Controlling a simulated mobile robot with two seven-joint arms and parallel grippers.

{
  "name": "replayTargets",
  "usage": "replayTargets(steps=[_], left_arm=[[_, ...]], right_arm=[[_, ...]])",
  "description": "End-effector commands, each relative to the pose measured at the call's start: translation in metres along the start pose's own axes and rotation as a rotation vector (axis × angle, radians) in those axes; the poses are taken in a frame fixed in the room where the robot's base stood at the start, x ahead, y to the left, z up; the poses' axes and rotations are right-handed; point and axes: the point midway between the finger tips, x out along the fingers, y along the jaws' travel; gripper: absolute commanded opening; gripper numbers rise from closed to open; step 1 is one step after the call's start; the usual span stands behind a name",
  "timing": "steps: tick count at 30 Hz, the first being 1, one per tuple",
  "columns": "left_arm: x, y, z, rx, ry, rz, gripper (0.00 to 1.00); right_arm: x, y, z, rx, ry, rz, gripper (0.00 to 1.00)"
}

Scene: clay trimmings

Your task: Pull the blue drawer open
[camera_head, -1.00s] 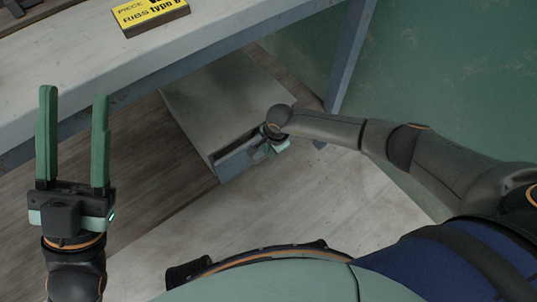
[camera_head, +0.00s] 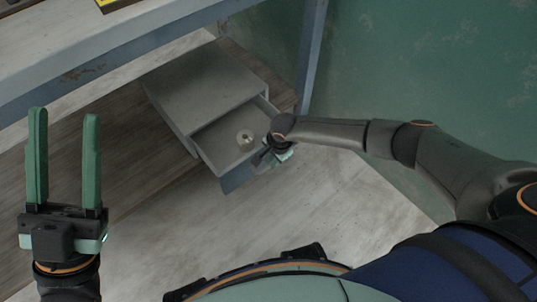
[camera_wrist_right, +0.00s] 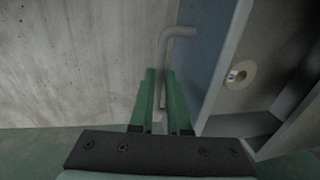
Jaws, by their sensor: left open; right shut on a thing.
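The blue drawer (camera_head: 239,176) is partly pulled out of a grey cabinet (camera_head: 205,85) under the table. A small pale ring-shaped object (camera_head: 245,138) lies inside it, and it also shows in the right wrist view (camera_wrist_right: 240,75). My right gripper (camera_head: 266,158) is at the drawer's front. In the right wrist view its green fingers (camera_wrist_right: 158,100) are shut on the grey bar handle (camera_wrist_right: 180,32) on the blue drawer front (camera_wrist_right: 208,40). My left gripper (camera_head: 64,125) is open and empty at the left, away from the drawer.
A table (camera_head: 130,45) with a blue-grey edge stands over the cabinet, with a leg (camera_head: 312,55) right of it. A green wall (camera_head: 430,80) is at the right. The floor (camera_head: 330,210) before the drawer is clear.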

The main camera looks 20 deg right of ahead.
Motion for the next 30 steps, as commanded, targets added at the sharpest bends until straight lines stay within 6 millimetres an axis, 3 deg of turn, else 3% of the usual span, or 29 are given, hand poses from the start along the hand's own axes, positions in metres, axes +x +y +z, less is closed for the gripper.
replayTargets(steps=[9,23,24,30], left_arm=[[0.014,-0.009,-0.016,0.034,0.015,-0.009,0.50],[0.013,-0.011,-0.015,0.044,0.008,-0.009,0.50],[0.013,-0.010,-0.015,0.043,0.008,-0.009,0.50],[0.013,-0.010,-0.015,0.042,0.006,-0.009,0.50]], right_arm=[[-0.006,0.023,-0.001,0.002,0.001,0.000,0.00],[-0.006,0.027,-0.001,0.002,0.002,-0.002,0.00],[-0.006,0.027,-0.001,0.002,0.002,-0.002,0.17],[-0.005,0.027,-0.001,0.001,0.001,-0.001,0.39]])
